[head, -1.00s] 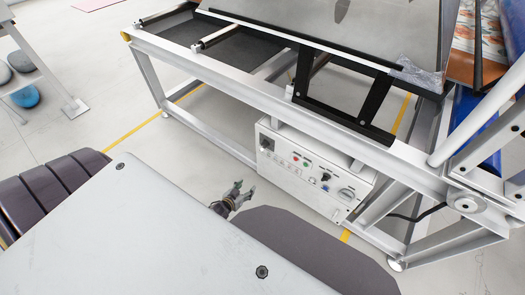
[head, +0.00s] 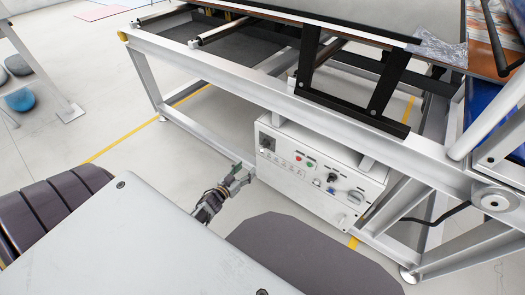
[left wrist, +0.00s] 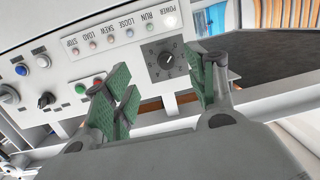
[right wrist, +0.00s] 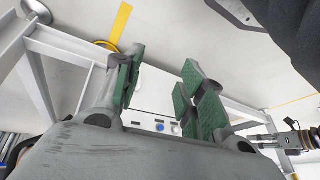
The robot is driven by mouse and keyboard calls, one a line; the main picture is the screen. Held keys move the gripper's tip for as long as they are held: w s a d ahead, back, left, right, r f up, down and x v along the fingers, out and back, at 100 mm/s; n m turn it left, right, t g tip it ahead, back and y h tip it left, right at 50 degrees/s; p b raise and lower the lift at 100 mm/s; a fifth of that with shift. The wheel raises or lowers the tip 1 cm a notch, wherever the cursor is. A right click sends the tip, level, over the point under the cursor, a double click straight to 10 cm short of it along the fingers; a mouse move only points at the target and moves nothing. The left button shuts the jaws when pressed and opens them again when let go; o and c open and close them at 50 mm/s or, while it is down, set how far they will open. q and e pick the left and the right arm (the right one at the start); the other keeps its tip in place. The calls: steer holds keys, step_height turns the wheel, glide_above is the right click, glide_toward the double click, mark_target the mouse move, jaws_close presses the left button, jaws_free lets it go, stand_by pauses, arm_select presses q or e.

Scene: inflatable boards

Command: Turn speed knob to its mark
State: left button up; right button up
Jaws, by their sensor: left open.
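The white control box (head: 290,185) hangs under the machine frame. A black knob on a square dial plate (head: 267,143) is at its left end; I take it for the speed knob, though its label is not legible. In the left wrist view this knob (left wrist: 166,60) appears beyond the gap between my left fingers, with white marks around it. My left gripper (head: 241,175) is open and empty, left of the box and apart from the knob. It also shows in the left wrist view (left wrist: 163,88). My right gripper (right wrist: 160,85) is open and empty in its own wrist view.
A row of lamps (left wrist: 112,36), a grey rotary switch (head: 356,196) and other buttons share the panel. The grey frame rail (head: 270,100) runs above the box. A black cable (head: 430,221) hangs at the right. Floor left of the box is clear.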

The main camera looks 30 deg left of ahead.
mark_target(264, 145)
arm_select(q)
steer(key=shift+w+a+r+m+t+h+b, duration=0.2)
steer(key=shift+w+a+r+t+h+b, duration=0.3)
steer(key=shift+b, duration=0.6)
steer(key=shift+w+a+r+m+t+b, duration=0.1)
steer(key=shift+w+r+m+t+b, duration=0.15)
steer(key=shift+r+b, duration=0.65)
arm_select(e)
steer(key=shift+a+r, duration=0.2)
steer(key=shift+r, duration=0.45)
steer(key=shift+a+r, duration=0.15)
steer(key=shift+r, duration=0.5)
arm_select(q)
steer(key=shift+f, duration=0.15)
steer(key=shift+w, duration=0.15)
arm_select(e)
steer(key=shift+f, duration=0.1)
